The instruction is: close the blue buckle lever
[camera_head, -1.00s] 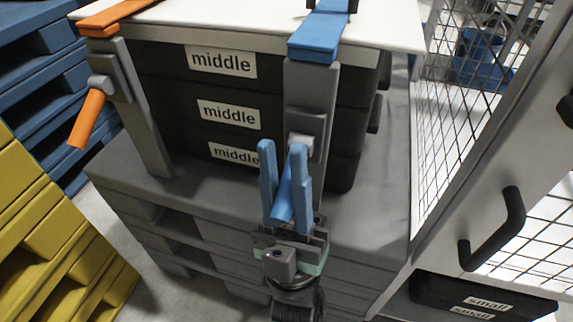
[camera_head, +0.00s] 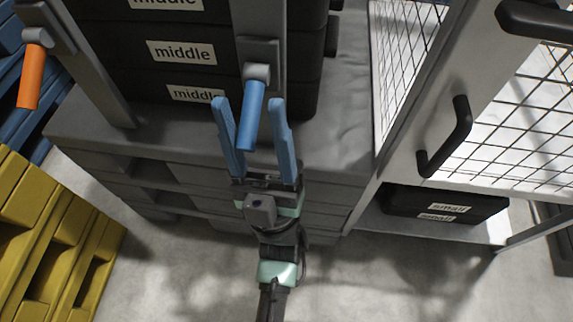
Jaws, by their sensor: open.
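The blue buckle lever (camera_head: 251,116) hangs down and slightly left from its grey buckle on the right grey strap (camera_head: 259,50), in front of the stacked black boxes. My gripper (camera_head: 248,102) has two long blue fingers. They are open, one on each side of the lever in the picture, pointing up toward the buckle. The lever's lower end shows between the fingers. I cannot tell whether either finger touches it.
An orange lever (camera_head: 32,78) hangs on the left strap. Black boxes (camera_head: 110,55) labelled "middle" stand on a grey pallet stack (camera_head: 80,135). A mesh cage door with a black handle (camera_head: 447,137) is at the right, yellow pallets (camera_head: 50,235) at the left. Floor is free in front.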

